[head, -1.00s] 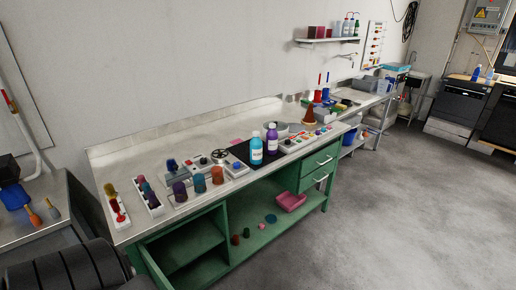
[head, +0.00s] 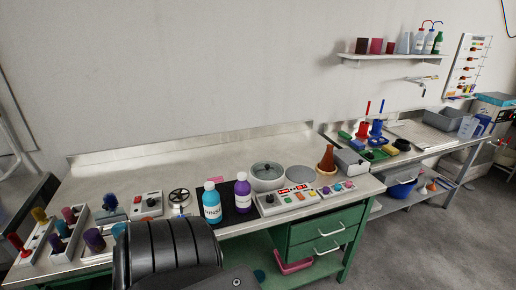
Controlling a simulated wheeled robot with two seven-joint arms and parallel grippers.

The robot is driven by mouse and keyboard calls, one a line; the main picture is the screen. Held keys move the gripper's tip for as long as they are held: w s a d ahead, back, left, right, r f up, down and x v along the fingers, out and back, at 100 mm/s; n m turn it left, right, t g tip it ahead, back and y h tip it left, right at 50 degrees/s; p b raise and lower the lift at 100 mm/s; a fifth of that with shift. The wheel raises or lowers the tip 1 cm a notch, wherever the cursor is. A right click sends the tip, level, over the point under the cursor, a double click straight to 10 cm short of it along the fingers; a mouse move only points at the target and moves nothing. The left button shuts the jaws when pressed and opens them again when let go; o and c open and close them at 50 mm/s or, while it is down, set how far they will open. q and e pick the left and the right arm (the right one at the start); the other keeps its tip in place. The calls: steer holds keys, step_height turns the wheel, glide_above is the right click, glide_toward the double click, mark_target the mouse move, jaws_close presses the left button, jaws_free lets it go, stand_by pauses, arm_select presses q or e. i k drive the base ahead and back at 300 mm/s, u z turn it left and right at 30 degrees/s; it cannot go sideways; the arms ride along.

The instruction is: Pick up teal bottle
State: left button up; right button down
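The teal bottle (head: 211,204) stands upright on a dark mat on the steel-topped bench, its white cap up and a white label on its front. A purple bottle (head: 242,193) of similar shape stands close to its right. A dark ribbed arm part of mine fills the lower middle of the head view, in front of and below the teal bottle. Neither of my grippers shows in the head view.
The bench (head: 140,165) has free steel surface behind the bottles. Several coloured items in trays (head: 62,240) crowd the left. Green drawers (head: 318,235) are below.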

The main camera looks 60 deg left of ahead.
mark_target(211, 198)
steer(key=i, duration=1.7)
steer(key=u, duration=2.65)
steer(key=i, duration=0.5)
steer(key=u, duration=0.05)
